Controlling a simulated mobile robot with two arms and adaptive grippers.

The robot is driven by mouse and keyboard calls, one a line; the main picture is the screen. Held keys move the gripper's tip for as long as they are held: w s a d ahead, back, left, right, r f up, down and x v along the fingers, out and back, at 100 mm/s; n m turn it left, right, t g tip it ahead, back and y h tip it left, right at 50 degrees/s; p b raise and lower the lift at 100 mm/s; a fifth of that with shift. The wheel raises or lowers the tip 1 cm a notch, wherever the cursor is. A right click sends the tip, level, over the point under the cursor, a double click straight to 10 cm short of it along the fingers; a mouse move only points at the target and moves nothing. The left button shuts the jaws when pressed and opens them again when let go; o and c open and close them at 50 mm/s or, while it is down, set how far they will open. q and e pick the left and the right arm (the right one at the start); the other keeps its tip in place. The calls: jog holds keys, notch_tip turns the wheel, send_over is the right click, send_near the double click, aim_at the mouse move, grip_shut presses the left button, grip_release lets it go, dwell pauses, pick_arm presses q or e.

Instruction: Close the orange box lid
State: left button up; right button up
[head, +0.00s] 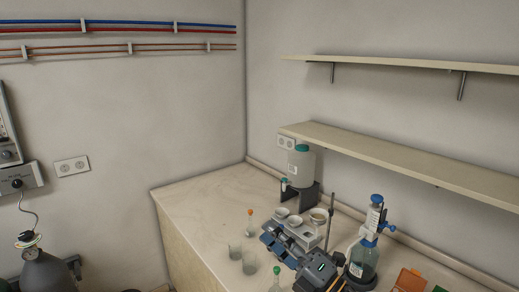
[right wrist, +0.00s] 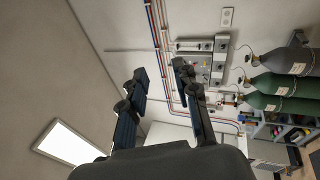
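The orange box (head: 409,281) is at the bottom right of the head view, cut off by the lower edge. Only an orange panel of it shows; I cannot tell clearly how its lid stands. My right gripper (head: 275,240) is over the bench, well to the left of the orange box, with the blue-capped bottle between them. In the right wrist view its two fingers (right wrist: 159,72) are spread apart with nothing between them. They face the wall and ceiling there, and the box is not in that view. My left gripper is not in view.
A blue-capped dispenser bottle (head: 364,258) stands left of the orange box. A white rack with cups (head: 298,228), glass beakers (head: 235,252) and a green-capped container (head: 301,164) are near my right gripper. Shelves (head: 400,160) overhang the bench's back. The bench's far left corner is clear.

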jog(key=s+d+f+m+g+h, duration=0.1)
jog(key=s+d+f+m+h, duration=0.3)
jog(key=d+f+m+h, duration=0.55)
jog(key=s+d+f+m+h, duration=0.4)
jog(key=d+f+m+h, duration=0.3)
jog(key=f+m, duration=0.5)
jog(key=s+d+f+m+g, duration=0.1)
jog(key=s+f+m+g, duration=0.3)
jog(key=s, duration=0.7)
jog(key=s+f+m+g, duration=0.2)
jog(key=s+f+g, duration=0.35)
jog(key=s, duration=0.55)
notch_tip(320, 180, down, 32)
jog(key=s+g+b, duration=0.2)
jog(key=b, duration=0.4)
jog(key=s+d+f+b, duration=0.1)
jog(key=s+f+b, duration=0.1)
jog(key=s+f, duration=0.6)
jog(key=s+d+f+b, duration=0.2)
jog(key=s+f, duration=0.6)
jog(key=f, duration=0.5)
jog(key=shift+s+g+b, duration=0.2)
jog(key=shift+g+b, duration=0.25)
